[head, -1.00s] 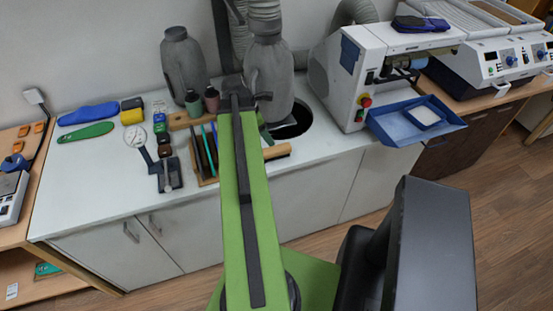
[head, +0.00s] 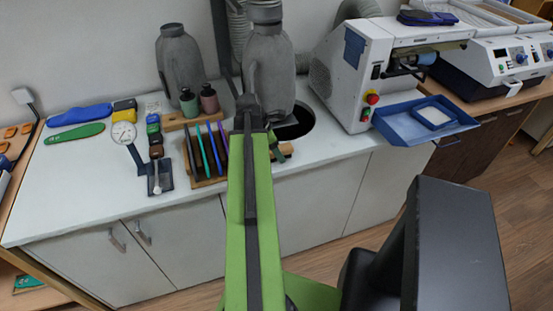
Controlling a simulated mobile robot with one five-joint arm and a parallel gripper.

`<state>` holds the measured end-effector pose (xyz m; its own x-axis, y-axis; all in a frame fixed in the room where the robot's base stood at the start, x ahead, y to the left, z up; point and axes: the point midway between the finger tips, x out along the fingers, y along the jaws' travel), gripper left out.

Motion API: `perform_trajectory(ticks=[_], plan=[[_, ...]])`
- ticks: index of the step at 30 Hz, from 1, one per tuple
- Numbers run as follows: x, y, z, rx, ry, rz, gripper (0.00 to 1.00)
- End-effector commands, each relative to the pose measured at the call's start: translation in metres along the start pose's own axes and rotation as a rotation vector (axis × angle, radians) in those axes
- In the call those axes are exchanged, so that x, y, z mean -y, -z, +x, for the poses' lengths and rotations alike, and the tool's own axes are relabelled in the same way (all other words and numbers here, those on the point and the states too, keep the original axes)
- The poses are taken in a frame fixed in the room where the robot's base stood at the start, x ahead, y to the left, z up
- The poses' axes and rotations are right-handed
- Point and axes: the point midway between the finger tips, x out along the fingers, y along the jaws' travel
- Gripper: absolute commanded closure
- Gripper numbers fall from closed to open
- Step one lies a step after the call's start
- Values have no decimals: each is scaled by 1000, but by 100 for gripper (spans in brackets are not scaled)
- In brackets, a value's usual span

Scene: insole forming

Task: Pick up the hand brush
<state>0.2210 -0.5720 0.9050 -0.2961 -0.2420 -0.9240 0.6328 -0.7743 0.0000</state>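The hand brush (head: 286,150) lies on the white worktop, right of the tool rack. Only its right end shows, as a short wooden piece; the rest is hidden behind my green arm. My arm reaches out over the worktop, and its far end bends down beside the brush. A small green and dark part at that end, probably my gripper (head: 276,142), shows just right of the arm, close to the brush. Its fingers are too small and too hidden to tell whether they are open or shut, or touch the brush.
A wooden rack (head: 207,181) with several tools stands left of my arm. Grey bottle-shaped forms (head: 182,68) stand behind. A dark round hole (head: 297,123) is behind the brush. A white machine (head: 350,75) with a blue tray (head: 392,122) stands right. The front right worktop is clear.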

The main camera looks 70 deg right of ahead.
Motion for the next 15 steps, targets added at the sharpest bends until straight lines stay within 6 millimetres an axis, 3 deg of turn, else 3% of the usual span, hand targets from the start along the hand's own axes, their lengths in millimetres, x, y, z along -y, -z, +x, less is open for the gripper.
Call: perform_trajectory(ticks=[15], plan=[[0, 1, 2, 0, 0, 0, 36]])
